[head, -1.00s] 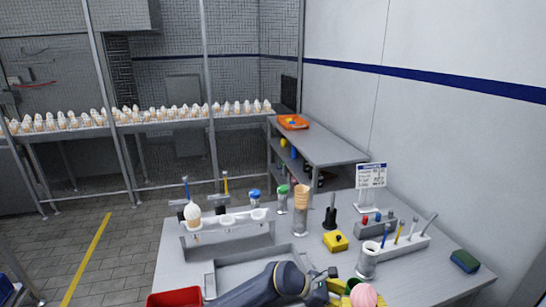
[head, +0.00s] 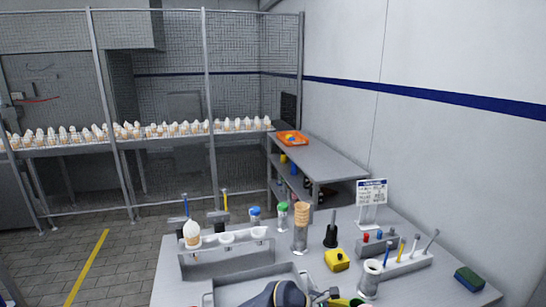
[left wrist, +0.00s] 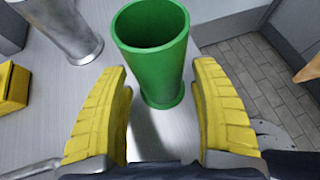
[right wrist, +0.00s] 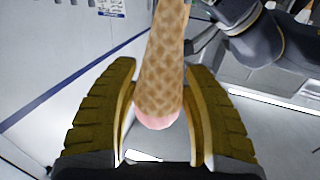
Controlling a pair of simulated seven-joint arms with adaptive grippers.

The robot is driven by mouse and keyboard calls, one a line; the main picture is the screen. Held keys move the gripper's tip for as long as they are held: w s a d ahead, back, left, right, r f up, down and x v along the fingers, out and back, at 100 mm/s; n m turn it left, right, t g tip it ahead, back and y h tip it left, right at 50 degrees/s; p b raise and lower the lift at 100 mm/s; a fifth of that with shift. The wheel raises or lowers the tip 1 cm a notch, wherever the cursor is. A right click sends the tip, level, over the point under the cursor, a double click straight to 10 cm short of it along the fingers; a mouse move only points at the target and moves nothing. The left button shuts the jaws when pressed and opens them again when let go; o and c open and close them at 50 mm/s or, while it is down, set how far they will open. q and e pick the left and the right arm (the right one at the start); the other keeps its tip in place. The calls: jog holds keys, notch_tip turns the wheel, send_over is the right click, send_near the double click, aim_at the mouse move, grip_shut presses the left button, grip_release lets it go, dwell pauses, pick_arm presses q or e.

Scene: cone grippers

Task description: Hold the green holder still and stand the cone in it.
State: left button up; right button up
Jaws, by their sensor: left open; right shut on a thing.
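The green holder (left wrist: 180,65), an open-topped cup, stands upright on the counter in the left wrist view. My left gripper (left wrist: 161,68) is open, with its yellow fingers on either side of the holder's near side and gaps showing. In the right wrist view, my right gripper (right wrist: 160,70) is shut on the cone (right wrist: 163,62), a waffle cone with a pink end (right wrist: 157,118) towards the palm. The cone's far end runs out of the top of that view. In the head view the holder and both grippers are mostly below the bottom edge.
A steel cup (left wrist: 65,30) and a yellow block (left wrist: 12,88) stand left of the holder in the left wrist view. In the head view a steel cup with stacked cones (head: 301,235), a cone rack (head: 225,258) and a tool rack (head: 405,265) stand on the counter.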

pick_arm(q)
jog(key=shift+a+r, duration=0.2)
jog(key=shift+a, duration=0.15)
dwell(0.3)
jog(key=shift+a+r, duration=0.25)
jog(key=shift+a, duration=0.2)
jog(key=shift+x, duration=0.9)
dwell(0.8)
jog(key=c, duration=1.1)
dwell(0.5)
